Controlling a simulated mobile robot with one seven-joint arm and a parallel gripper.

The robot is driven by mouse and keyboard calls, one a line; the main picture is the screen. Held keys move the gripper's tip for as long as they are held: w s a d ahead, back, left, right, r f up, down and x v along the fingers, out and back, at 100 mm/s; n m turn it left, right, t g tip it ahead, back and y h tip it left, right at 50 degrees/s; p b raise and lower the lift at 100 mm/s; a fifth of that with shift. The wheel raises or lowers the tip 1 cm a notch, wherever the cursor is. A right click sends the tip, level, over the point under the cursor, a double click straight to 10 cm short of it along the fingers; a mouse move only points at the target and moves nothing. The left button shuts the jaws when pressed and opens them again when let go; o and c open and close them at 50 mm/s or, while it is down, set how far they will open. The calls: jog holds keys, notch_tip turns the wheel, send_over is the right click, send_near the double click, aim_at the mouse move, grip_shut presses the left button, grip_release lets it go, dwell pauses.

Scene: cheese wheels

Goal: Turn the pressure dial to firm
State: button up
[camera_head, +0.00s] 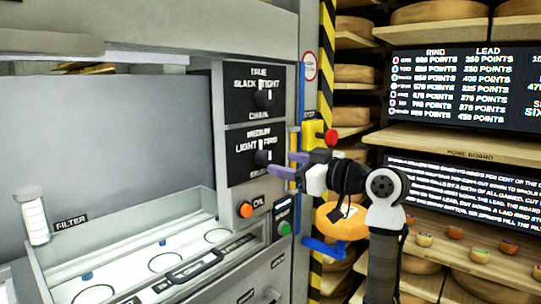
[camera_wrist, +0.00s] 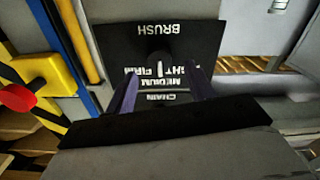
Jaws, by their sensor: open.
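The pressure dial (camera_head: 263,157) is a black knob on a lower black panel lettered MEDIUM, LIGHT, FIRM and BRUSH. In the wrist view the dial (camera_wrist: 160,58) shows upside down, with a white mark that appears to point toward MEDIUM. My gripper (camera_head: 282,165) is open, its purple fingers just in front and to the right of the dial. In the wrist view my gripper (camera_wrist: 161,76) has one finger to each side of the dial, with gaps. Whether the fingertips reach around the knob is unclear.
A similar chain dial (camera_head: 264,96) sits on the panel above. An orange button (camera_head: 246,210) and a green button (camera_head: 285,228) are below. A red knob on a yellow block (camera_head: 330,137) stands close to my arm. Shelves of cheese wheels (camera_head: 440,12) are at right.

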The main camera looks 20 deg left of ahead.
aim_at(269, 159)
jog(key=p+x, duration=0.1)
jog(key=x, duration=0.4)
jog(key=shift+w+a, duration=0.15)
jog(key=shift+a, duration=0.15)
jog(key=c, duration=1)
jog(key=shift+o, duration=0.2)
jog(key=shift+m+p, duration=0.3)
jog(key=shift+m, duration=0.1)
jog(key=m+p, duration=0.2)
jog(key=m, duration=0.1)
jog(key=shift+r+m, duration=0.15)
jog(key=shift+m, duration=0.15)
jog(key=shift+m+p, duration=1.15)
jog(key=shift+m, duration=1.05)
